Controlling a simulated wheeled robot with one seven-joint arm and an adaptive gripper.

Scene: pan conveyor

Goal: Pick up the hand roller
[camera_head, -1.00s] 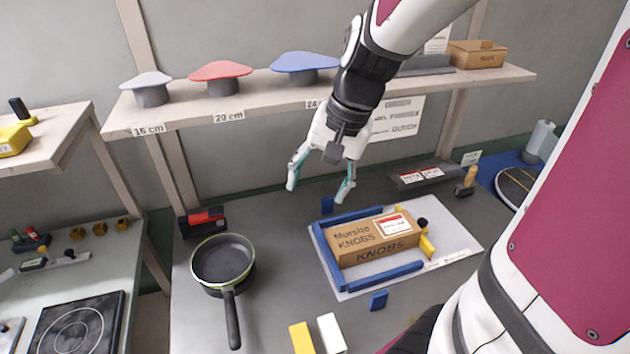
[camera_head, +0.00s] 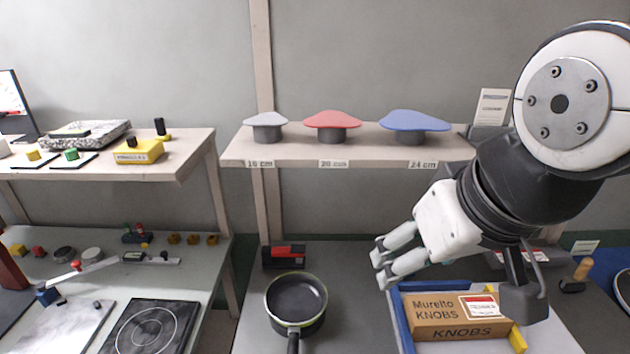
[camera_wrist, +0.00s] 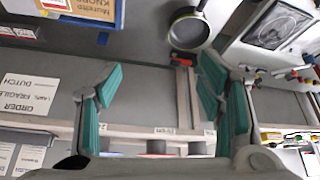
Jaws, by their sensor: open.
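A small tool with a wooden handle and a dark base (camera_head: 577,277), which looks like the hand roller, stands on the bench at the far right in the head view. I cannot make out its roller part. I do not see it in the wrist view. My gripper (camera_head: 380,265) is open and empty, well to the left of this tool, with its fingers pointing left. It hangs above the bench between the pan and the knobs box. In the wrist view my gripper's teal fingers (camera_wrist: 160,68) stand apart with nothing between them.
A knobs carton (camera_head: 440,318) sits in a blue frame (camera_head: 403,335) below my wrist. A pan (camera_head: 296,300) is left of it, with a red-and-black item (camera_head: 284,256) behind. A shelf (camera_head: 375,150) with three lids crosses the back. A side bench (camera_head: 205,285) is left.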

